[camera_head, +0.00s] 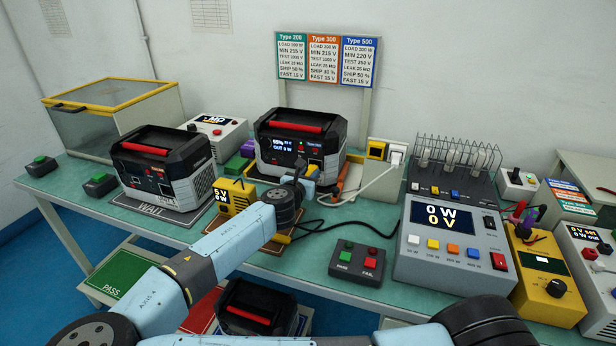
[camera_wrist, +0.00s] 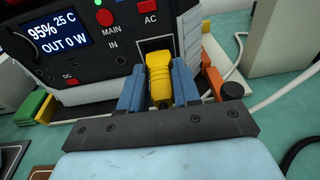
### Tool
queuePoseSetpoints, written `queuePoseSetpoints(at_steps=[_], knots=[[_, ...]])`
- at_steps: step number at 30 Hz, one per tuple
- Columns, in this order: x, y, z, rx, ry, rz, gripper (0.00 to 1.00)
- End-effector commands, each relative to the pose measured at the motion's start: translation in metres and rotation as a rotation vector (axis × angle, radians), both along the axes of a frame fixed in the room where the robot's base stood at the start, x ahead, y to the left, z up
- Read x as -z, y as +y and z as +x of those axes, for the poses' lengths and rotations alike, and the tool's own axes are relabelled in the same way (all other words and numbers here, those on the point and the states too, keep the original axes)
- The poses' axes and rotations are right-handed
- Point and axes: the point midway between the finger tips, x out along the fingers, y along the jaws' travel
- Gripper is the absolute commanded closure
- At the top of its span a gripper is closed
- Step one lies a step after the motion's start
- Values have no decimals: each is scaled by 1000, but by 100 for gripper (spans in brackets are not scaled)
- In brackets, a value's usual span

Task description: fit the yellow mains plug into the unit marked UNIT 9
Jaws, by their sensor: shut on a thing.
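The yellow mains plug (camera_wrist: 159,80) is held between the blue fingers of my gripper (camera_wrist: 158,92). Its far end is at the dark socket (camera_wrist: 154,44) below the AC label on the unit's front. I cannot tell whether it is inside the socket or just in front of it. The unit (camera_head: 300,140) is a black case with a red handle and a lit display reading 95% and OUT 0 W. I cannot read a UNIT 9 mark on it. In the head view my gripper (camera_head: 304,178) is close to the unit's front right, and the plug is mostly hidden.
A second black unit (camera_head: 163,168) stands on the WAIT mat to the left. A yellow meter (camera_head: 236,194) sits in front of the middle unit. A white cable (camera_head: 378,178) and a wall-type socket box (camera_head: 396,157) are to the right. A PASS/FAIL button box (camera_head: 357,262) is at the front edge.

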Motion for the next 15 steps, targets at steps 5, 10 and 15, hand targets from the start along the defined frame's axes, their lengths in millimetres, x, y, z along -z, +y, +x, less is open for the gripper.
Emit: queuePoseSetpoints(at_steps=[5, 10, 15], knots=[[0, -1, 3, 0, 0, 0, 100], [0, -2, 5, 0, 0, 0, 100], [0, -3, 8, 0, 0, 0, 100]])
